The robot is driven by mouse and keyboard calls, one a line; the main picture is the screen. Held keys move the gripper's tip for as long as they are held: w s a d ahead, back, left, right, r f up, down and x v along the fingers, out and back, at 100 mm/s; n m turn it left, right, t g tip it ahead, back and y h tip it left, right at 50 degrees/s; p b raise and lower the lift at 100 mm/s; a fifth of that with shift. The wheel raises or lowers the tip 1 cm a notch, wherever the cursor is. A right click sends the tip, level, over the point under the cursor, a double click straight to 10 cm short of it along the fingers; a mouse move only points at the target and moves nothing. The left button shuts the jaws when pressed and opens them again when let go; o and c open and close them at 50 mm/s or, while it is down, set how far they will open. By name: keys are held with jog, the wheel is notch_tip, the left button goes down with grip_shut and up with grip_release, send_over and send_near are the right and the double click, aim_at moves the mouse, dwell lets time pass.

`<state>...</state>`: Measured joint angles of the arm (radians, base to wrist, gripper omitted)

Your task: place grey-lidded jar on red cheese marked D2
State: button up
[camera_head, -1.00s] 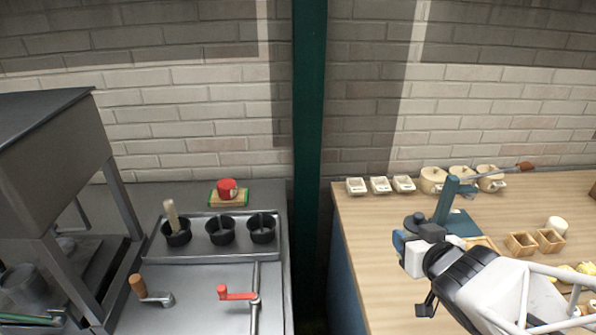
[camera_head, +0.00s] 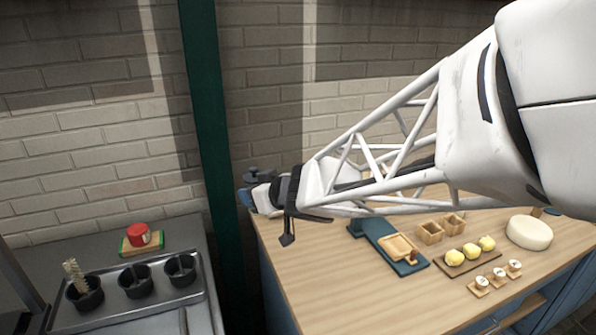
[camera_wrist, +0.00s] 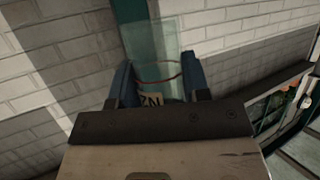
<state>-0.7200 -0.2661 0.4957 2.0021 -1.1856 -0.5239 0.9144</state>
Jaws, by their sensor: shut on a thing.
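My gripper shows in the wrist view (camera_wrist: 156,80), its two blue fingers shut on a clear glass jar (camera_wrist: 152,48) with a red ring. A small tan tag (camera_wrist: 151,99) with dark letters sits between the fingers; I cannot read it surely. The jar's grey lid cannot be made out. In the head view my gripper (camera_head: 247,196) is in the air near the left end of the wooden table, and the jar is not clear there. A red round cheese (camera_head: 138,234) sits on a green-edged board (camera_head: 148,249) on the left metal counter, well left of my gripper. Its mark is not readable.
A dark green post (camera_head: 205,100) stands behind the gap between counter and table. A metal tray (camera_head: 135,306) with several black cups is in front of the cheese. The wooden table (camera_head: 310,265) holds a teal press, wooden boxes (camera_head: 430,233), yellow lumps and a white cheese (camera_head: 529,232).

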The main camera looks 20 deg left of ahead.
jog(key=a+n+g, duration=0.4)
jog(key=a+g, duration=0.1)
jog(key=a, duration=1.6)
jog(key=n+g, duration=0.4)
jog(key=g, duration=0.1)
send_over(137, 228)
notch_tip(137, 228, down, 5)
jog(key=shift+s+r, duration=0.1)
jog(key=shift+f, duration=3.15)
jog(key=shift+f, duration=1.85)
jog(key=shift+f, duration=0.15)
jog(key=o, duration=1)
